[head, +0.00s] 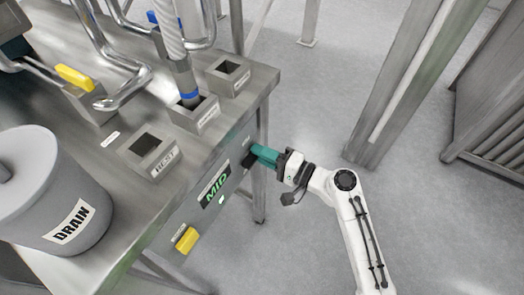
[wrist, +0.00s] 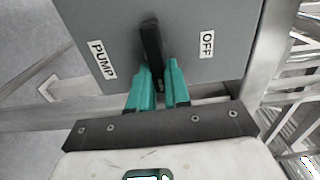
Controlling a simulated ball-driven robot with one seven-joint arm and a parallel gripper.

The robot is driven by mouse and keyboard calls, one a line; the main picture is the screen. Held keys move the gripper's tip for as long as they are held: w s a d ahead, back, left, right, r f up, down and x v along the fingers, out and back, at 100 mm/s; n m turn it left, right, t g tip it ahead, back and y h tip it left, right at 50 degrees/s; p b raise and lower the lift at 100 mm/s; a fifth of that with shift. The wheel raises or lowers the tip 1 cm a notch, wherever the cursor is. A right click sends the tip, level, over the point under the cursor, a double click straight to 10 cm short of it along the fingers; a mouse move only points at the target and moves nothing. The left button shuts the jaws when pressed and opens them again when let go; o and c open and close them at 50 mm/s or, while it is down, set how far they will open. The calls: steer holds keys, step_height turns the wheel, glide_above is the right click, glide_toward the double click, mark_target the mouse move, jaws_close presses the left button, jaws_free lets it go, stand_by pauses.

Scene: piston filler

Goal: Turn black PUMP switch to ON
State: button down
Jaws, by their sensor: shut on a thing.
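The black PUMP switch (wrist: 152,45) is a narrow lever on a grey panel (wrist: 205,72) in the wrist view. A PUMP label (wrist: 102,60) is on its left and an OFF label (wrist: 207,45) on its right. My gripper (wrist: 160,78) has its teal fingers closed on the lower end of the lever. In the head view my gripper (head: 262,154) reaches the right end of the bench's front panel. No ON label is visible in the wrist view.
The steel bench (head: 122,205) carries a grey DRAIN container (head: 45,190), square sockets and a blue-banded hose (head: 186,85). A MID display (head: 216,190) and a yellow switch (head: 186,240) are on the front panel. A steel post (head: 400,85) stands right; floor between is clear.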

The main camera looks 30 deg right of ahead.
stand_by(0.6)
steer(key=c, duration=1.1)
jaws_free()
steer(key=shift+b+v, duration=1.1)
steer(key=shift+v, duration=4.35)
